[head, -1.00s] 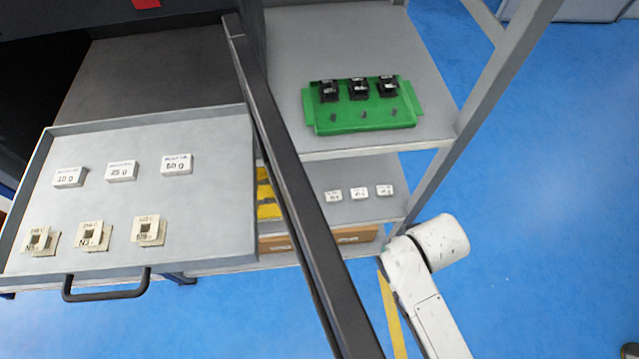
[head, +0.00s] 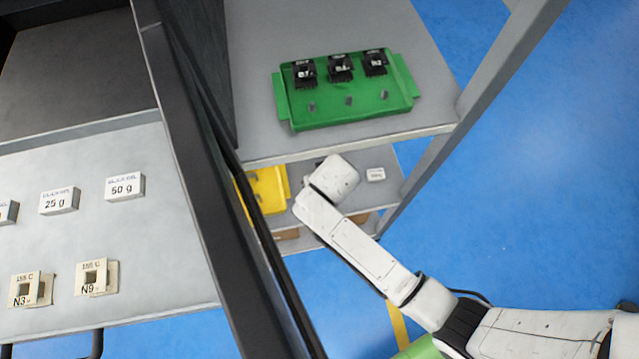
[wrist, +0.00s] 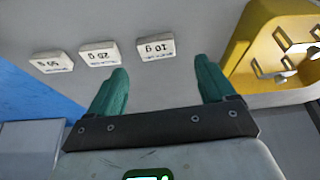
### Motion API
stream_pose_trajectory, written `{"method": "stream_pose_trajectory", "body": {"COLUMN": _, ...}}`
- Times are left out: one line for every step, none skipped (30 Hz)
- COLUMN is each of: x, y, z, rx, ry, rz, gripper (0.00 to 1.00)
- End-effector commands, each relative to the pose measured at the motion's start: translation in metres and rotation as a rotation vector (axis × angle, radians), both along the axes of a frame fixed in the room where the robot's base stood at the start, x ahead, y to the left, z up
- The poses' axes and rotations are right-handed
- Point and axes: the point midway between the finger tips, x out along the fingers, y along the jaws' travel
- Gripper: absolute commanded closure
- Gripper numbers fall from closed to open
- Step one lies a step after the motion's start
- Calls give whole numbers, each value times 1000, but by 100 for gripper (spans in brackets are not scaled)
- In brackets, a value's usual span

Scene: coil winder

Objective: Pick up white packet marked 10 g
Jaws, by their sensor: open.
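The white packet marked 10 g (wrist: 155,49) lies on a grey shelf in the wrist view, its print upside down. My gripper (wrist: 162,72) is open and empty, its green fingers pointing toward this packet, which shows between and beyond the tips. White packets marked 25 g (wrist: 100,54) and 50 g (wrist: 53,63) lie left of it in a row. In the head view, my arm hides my gripper and most of the lower-shelf packets; one white packet (head: 375,174) shows, its print too small to read.
A yellow tray (wrist: 240,52) lies right of the packets in the wrist view. In the head view, a green tray (head: 350,118) with black parts stands on the shelf above.

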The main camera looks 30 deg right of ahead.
Motion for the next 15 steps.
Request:
{"method": "stream_pose_trajectory", "body": {"x": 2, "y": 0, "z": -7, "rx": -1, "ry": 2, "rz": 1, "gripper": 17}}
{"method": "stream_pose_trajectory", "body": {"x": 3, "y": -1, "z": -11, "rx": -1, "ry": 2, "rz": 1, "gripper": 17}}
{"method": "stream_pose_trajectory", "body": {"x": 4, "y": -2, "z": -17, "rx": -1, "ry": 2, "rz": 1, "gripper": 17}}
{"method": "stream_pose_trajectory", "body": {"x": 6, "y": -3, "z": -21, "rx": -1, "ry": 3, "rz": 1, "gripper": 17}}
{"method": "stream_pose_trajectory", "body": {"x": 7, "y": -4, "z": -26, "rx": -1, "ry": 3, "rz": 1, "gripper": 17}}
{"method": "stream_pose_trajectory", "body": {"x": 9, "y": -4, "z": -31, "rx": 0, "ry": 2, "rz": 1, "gripper": 17}}
{"method": "stream_pose_trajectory", "body": {"x": 11, "y": -5, "z": -34, "rx": 0, "ry": 2, "rz": 1, "gripper": 17}}
{"method": "stream_pose_trajectory", "body": {"x": 13, "y": -5, "z": -37, "rx": 0, "ry": 2, "rz": 1, "gripper": 17}}
{"method": "stream_pose_trajectory", "body": {"x": 14, "y": -6, "z": -41, "rx": 0, "ry": 1, "rz": 1, "gripper": 17}}
{"method": "stream_pose_trajectory", "body": {"x": 15, "y": -6, "z": -43, "rx": 0, "ry": 1, "rz": 1, "gripper": 17}}
{"method": "stream_pose_trajectory", "body": {"x": 15, "y": -6, "z": -44, "rx": -1, "ry": 1, "rz": 1, "gripper": 17}}
{"method": "stream_pose_trajectory", "body": {"x": 16, "y": -6, "z": -45, "rx": -1, "ry": 1, "rz": 1, "gripper": 17}}
{"method": "stream_pose_trajectory", "body": {"x": 16, "y": -6, "z": -46, "rx": -1, "ry": 1, "rz": 1, "gripper": 17}}
{"method": "stream_pose_trajectory", "body": {"x": 16, "y": -7, "z": -46, "rx": -1, "ry": 1, "rz": 1, "gripper": 17}}
{"method": "stream_pose_trajectory", "body": {"x": 17, "y": -7, "z": -46, "rx": 0, "ry": 1, "rz": 1, "gripper": 17}}
